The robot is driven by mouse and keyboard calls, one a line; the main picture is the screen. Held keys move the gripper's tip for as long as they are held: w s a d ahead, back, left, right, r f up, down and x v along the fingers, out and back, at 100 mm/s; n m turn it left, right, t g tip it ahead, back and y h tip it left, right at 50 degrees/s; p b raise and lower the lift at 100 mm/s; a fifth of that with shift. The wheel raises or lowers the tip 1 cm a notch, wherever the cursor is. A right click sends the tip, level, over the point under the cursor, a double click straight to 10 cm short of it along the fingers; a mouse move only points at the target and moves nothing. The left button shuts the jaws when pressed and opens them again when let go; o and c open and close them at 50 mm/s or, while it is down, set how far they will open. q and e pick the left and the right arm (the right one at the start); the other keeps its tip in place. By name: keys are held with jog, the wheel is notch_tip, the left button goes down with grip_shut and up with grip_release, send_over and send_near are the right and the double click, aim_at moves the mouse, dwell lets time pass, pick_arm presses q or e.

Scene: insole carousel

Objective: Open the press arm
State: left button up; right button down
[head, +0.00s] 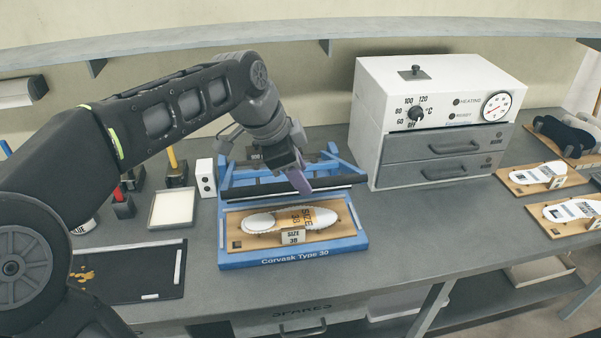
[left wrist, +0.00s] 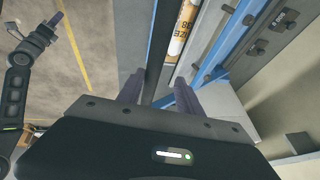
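The blue press (head: 228,262), marked "Corvask Type 30", stands on the bench. A wooden board (head: 238,243) with a white insole (head: 262,221) and a "SIZE 38" tag lies on it. The press arm's dark crossbar (head: 338,183) runs across behind the insole. My left gripper (head: 301,181) reaches down at the bar. In the left wrist view its two fingers (left wrist: 159,94) are apart, with a dark strip and blue frame running between and beyond them; I cannot tell whether they touch the bar. My right gripper (left wrist: 56,20) shows small, its opening unclear.
A white heater box (head: 385,85) with drawers stands right of the press. A small white block (head: 205,178) and a tray (head: 172,209) stand left. A dark mat (head: 130,275) lies front left. Boards with insoles (head: 540,173) lie far right. Bench in front of the heater is clear.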

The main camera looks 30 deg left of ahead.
pick_arm(q)
jog(key=a+r+p, duration=0.4)
jog(key=r+p, duration=0.1)
jog(key=r, duration=0.2)
jog(key=shift+r, duration=0.3)
dwell(0.6)
dwell(0.5)
